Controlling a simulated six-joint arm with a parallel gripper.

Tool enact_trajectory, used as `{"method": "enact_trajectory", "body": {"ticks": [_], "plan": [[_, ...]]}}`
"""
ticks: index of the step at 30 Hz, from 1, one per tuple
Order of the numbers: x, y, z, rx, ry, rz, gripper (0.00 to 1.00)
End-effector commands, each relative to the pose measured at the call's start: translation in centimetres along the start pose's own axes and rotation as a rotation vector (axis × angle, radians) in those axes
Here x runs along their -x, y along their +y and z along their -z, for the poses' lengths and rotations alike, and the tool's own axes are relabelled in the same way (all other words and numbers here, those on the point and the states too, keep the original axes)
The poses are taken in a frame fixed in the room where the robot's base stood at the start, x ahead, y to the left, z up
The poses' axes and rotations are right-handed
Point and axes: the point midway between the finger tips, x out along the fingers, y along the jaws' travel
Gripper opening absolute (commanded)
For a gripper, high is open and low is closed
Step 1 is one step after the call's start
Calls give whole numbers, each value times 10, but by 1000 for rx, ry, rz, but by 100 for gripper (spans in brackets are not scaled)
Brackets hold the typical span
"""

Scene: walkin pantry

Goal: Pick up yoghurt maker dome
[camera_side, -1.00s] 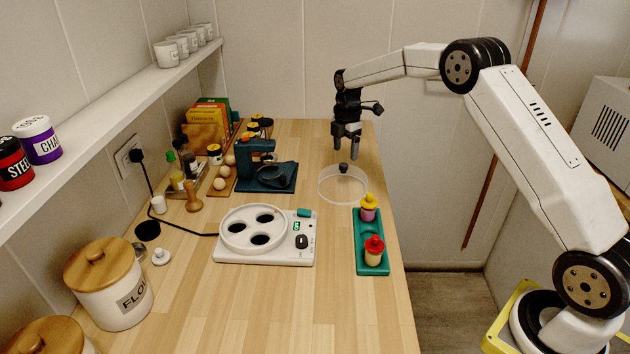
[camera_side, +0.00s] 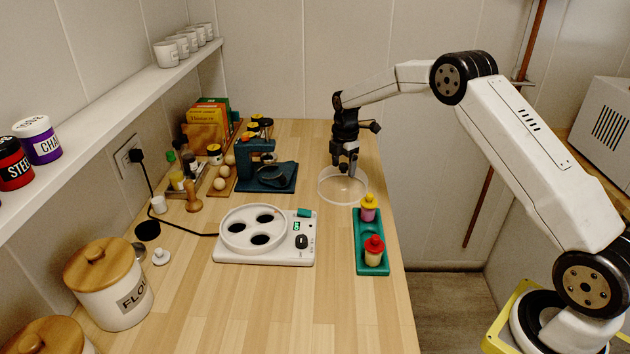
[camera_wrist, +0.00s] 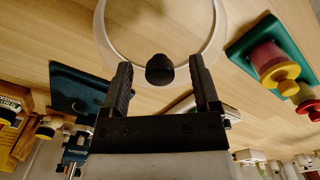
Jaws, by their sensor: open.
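The yoghurt maker dome (camera_side: 343,196) is a clear, shallow round cover with a black knob on top. It sits on the wooden counter behind the green tray. In the wrist view, the dome's pale rim (camera_wrist: 214,42) runs around the top of the picture and its black knob (camera_wrist: 160,70) shows between the fingertips. My gripper (camera_side: 344,172) points down just over the dome, with its fingers on either side of the knob. In the wrist view, my gripper (camera_wrist: 160,78) is open, with gaps between the knob and both fingers.
The white yoghurt maker base (camera_side: 285,254) stands front left of the dome. A green tray (camera_side: 372,241) holds two small lidded jars. A dark blue stand (camera_side: 268,182) is left of the dome. Bare counter lies at the front.

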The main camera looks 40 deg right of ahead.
Motion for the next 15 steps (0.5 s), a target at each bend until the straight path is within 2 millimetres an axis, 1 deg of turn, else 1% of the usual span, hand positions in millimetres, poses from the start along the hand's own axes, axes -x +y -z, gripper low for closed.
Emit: {"method": "enact_trajectory", "body": {"ticks": [3,5,6,8,9,10,11,15], "plan": [[0,0,0,0,0,0,79],[0,0,0,0,0,0,59],[0,0,0,0,0,0,47],[0,0,0,0,0,0,28],[0,0,0,0,0,0,15],[0,0,0,0,0,0,5],[0,0,0,0,0,0,0],[1,0,0,0,0,-1,0]]}}
